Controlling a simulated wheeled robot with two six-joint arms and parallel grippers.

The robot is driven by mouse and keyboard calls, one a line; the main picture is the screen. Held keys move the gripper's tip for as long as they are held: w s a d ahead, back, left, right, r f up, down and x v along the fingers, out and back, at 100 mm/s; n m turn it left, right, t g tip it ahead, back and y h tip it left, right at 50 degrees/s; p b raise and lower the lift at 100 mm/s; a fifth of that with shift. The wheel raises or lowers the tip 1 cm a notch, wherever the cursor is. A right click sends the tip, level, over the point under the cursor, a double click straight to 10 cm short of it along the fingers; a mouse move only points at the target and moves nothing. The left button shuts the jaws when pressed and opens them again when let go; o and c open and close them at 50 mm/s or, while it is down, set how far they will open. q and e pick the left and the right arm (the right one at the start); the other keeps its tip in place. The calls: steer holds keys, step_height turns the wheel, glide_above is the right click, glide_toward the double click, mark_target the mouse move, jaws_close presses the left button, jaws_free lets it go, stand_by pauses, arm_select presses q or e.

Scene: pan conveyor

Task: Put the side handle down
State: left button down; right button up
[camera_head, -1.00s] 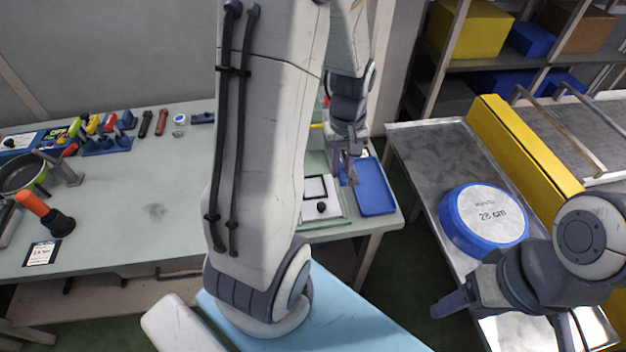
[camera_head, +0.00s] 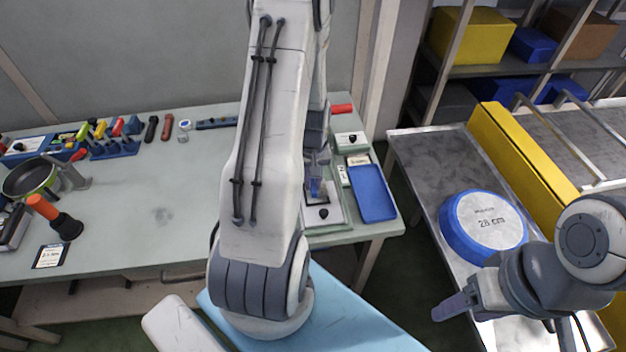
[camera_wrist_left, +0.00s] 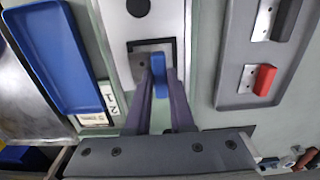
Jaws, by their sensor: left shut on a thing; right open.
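My left gripper (camera_head: 316,180) is shut on a blue side handle (camera_wrist_left: 157,70), which shows between its fingers in the left wrist view. The handle is at a black-edged square (camera_wrist_left: 137,46) on a pale plate (camera_wrist_left: 118,22). I cannot tell whether the handle touches the plate. In the head view the plate (camera_head: 333,214) with a black knob lies at the table's right part, partly hidden by my left arm. My right gripper (camera_head: 455,306) is open and empty, beside the metal conveyor table.
A blue tray (camera_head: 372,193) lies right of the plate. A grey tray (camera_wrist_left: 235,85) with a red-ended handle (camera_wrist_left: 265,80) shows in the left wrist view. A blue disc marked 28 cm (camera_head: 484,222) sits on the metal table. A pan (camera_head: 30,178) and tools are far left.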

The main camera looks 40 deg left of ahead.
mark_target(313, 185)
arm_select(q)
steer(key=shift+f+b, duration=0.45)
steer(key=shift+f, duration=0.15)
steer(key=c, duration=0.8)
jaws_free()
step_height(313, 185, up, 13)
steer(key=s+d+r+m, duration=0.1)
steer(key=d+r+m, duration=0.25)
steer(key=d, duration=0.65)
steer(key=s+d+r+m, duration=0.2)
steer(key=d+m, duration=0.3)
steer(key=d, duration=0.6)
steer(key=s+d+m, duration=0.3)
steer(key=s, duration=0.1)
steer(key=s+d+r+m, duration=0.1)
steer(key=s+d+m, duration=0.2)
steer(key=s, duration=0.2)
steer(key=s+d+m+h, duration=0.1)
steer(key=s+d+m, duration=0.2)
steer(key=s+d, duration=0.1)
steer(key=shift+s+r, duration=0.15)
steer(key=shift+r, duration=0.25)
